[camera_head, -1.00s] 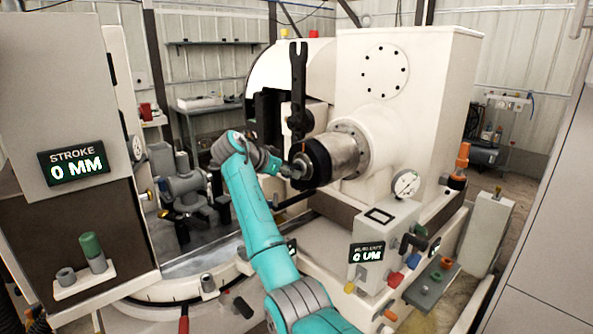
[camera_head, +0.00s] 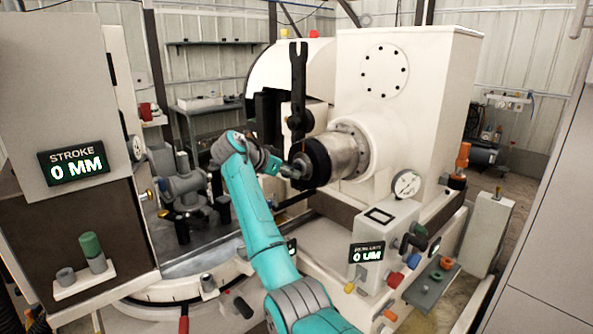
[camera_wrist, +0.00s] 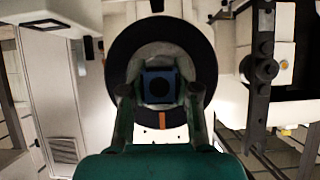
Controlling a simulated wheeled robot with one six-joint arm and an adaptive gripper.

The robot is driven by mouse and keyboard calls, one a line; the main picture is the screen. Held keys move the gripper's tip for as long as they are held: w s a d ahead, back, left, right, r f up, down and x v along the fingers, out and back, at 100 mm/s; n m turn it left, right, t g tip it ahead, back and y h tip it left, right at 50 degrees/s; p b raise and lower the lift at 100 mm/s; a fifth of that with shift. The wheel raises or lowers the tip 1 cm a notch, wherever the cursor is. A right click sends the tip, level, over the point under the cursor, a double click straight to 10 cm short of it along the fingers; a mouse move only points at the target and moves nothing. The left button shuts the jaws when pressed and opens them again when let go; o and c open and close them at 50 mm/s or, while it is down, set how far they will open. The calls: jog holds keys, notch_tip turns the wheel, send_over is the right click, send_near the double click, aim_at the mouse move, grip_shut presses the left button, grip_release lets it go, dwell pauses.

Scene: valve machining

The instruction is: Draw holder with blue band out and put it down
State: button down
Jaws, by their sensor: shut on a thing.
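The holder with the blue band shows in the wrist view as a blue square-looking end (camera_wrist: 158,85) with a dark round middle, centred in the black ring (camera_wrist: 122,62) of the spindle nose. My gripper (camera_wrist: 160,92) is shut on the holder, one finger on each side of the blue part. In the head view my gripper (camera_head: 289,172) reaches the front of the black spindle ring (camera_head: 316,162) from the left. The holder is mostly hidden there by the gripper. The holder's far end is hidden inside the spindle.
A black forked arm (camera_head: 299,85) stands upright just above the spindle ring. A dial gauge (camera_head: 407,184) and a panel reading 0 UM (camera_head: 368,252) are to the right. A small shelf (camera_head: 85,284) with a green-topped cylinder is at lower left. A grey tray (camera_head: 432,290) is at lower right.

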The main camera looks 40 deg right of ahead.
jog(key=shift+a, duration=0.2)
jog(key=a, duration=0.7)
dwell(1.4)
jog(key=shift+s+a, duration=0.1)
jog(key=shift+s, duration=0.05)
